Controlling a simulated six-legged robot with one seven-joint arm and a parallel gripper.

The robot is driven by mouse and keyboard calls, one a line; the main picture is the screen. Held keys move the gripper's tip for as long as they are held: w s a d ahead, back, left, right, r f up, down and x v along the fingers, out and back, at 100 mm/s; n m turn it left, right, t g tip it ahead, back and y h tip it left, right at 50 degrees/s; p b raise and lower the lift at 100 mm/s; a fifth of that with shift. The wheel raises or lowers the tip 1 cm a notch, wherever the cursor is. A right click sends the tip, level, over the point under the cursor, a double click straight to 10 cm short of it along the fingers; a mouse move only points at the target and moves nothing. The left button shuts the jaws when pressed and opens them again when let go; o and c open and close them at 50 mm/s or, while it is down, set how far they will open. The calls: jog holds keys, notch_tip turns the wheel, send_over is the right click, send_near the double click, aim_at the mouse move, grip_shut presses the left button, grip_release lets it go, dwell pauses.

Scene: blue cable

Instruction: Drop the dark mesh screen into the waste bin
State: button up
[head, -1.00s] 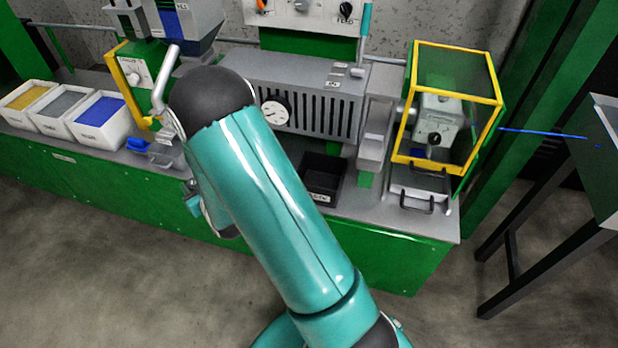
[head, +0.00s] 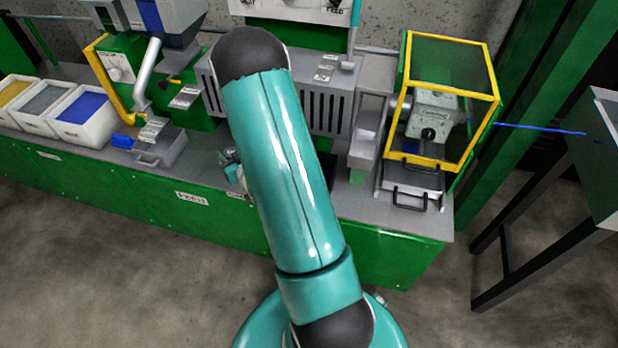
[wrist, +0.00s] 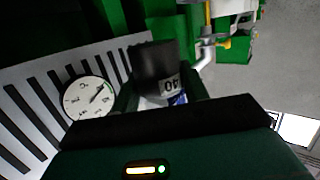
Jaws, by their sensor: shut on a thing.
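The dark mesh screen (wrist: 153,60), a dark flat piece with a white "40" label, is between the fingers of my gripper (wrist: 158,92) in the wrist view. My gripper is shut on it. In the head view my arm hides the screen and most of my gripper; only a small part of the wrist shows left of the arm. A dark open bin (head: 327,168) on the bench, probably the waste bin, shows as a sliver right of my arm. Its exact position relative to my gripper cannot be told.
A slotted grey housing (head: 330,105) stands behind my arm; its gauge (wrist: 90,97) shows in the wrist view. A yellow-framed guard (head: 450,100) stands right. White trays (head: 88,115) and a grey drawer (head: 160,148) are left. Open floor lies in front.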

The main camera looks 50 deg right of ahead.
jog(key=s+d+m+g+h, duration=0.2)
jog(key=s+d+m+h, duration=0.2)
jog(key=s+d, duration=1.4)
notch_tip(320, 180, down, 7)
jog(key=shift+w+r, duration=0.2)
jog(key=o, duration=1.1)
jog(key=v, duration=1.4)
jog(key=shift+w, duration=0.1)
